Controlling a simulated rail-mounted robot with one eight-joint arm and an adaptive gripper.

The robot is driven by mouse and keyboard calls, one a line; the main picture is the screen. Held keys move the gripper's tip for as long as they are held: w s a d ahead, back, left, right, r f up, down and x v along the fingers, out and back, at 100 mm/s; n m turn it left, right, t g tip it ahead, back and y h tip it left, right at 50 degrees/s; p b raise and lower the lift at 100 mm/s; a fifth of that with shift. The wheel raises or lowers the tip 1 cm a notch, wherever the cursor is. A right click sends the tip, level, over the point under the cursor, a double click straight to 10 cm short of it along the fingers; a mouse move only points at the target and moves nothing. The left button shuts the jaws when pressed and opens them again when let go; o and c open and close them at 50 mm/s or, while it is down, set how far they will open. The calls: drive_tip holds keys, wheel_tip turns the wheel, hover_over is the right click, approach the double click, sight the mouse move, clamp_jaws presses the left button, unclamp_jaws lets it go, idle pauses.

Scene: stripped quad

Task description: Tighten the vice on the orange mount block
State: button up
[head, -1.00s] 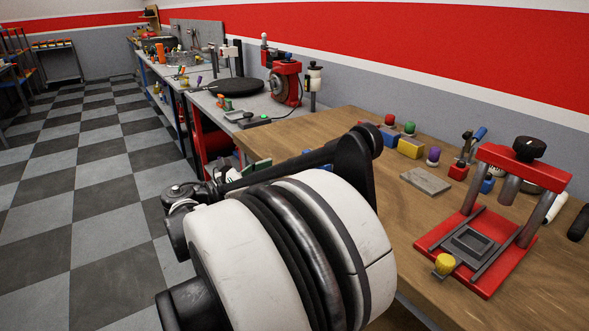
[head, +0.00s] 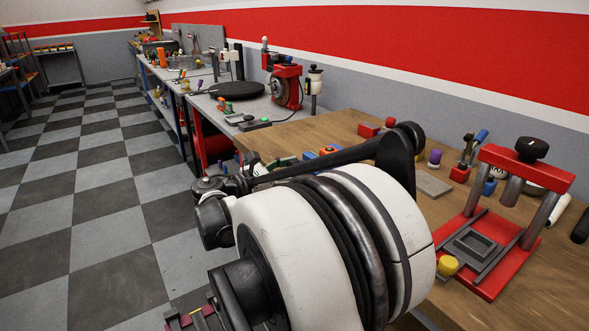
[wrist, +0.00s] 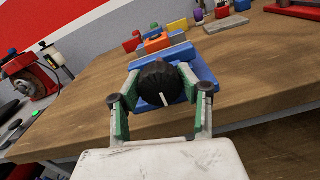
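The blue vice (wrist: 202,70) is at the bench's near edge in the wrist view. Its black round knob (wrist: 160,84), with a white mark, faces me. The orange mount block (wrist: 157,43) sits behind the knob, between the vice's jaws; it also shows in the head view (head: 331,150), partly hidden by my arm. My gripper (wrist: 160,80) has its green-padded fingers spread, one on each side of the knob. Whether the pads touch the knob cannot be told. In the head view my arm hides most of the vice.
The wooden bench (wrist: 255,75) is mostly clear right of the vice. Red (wrist: 132,41) and yellow (wrist: 177,25) blocks lie behind it. A red press (head: 490,240) with a yellow knob and a grey plate (head: 432,184) stand to the right. A grey bench is at the left.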

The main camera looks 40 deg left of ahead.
drive_tip(key=c, duration=0.6)
drive_tip(key=shift+m, duration=0.3)
drive_tip(key=m, duration=1.1)
drive_tip(key=shift+m, duration=2.8)
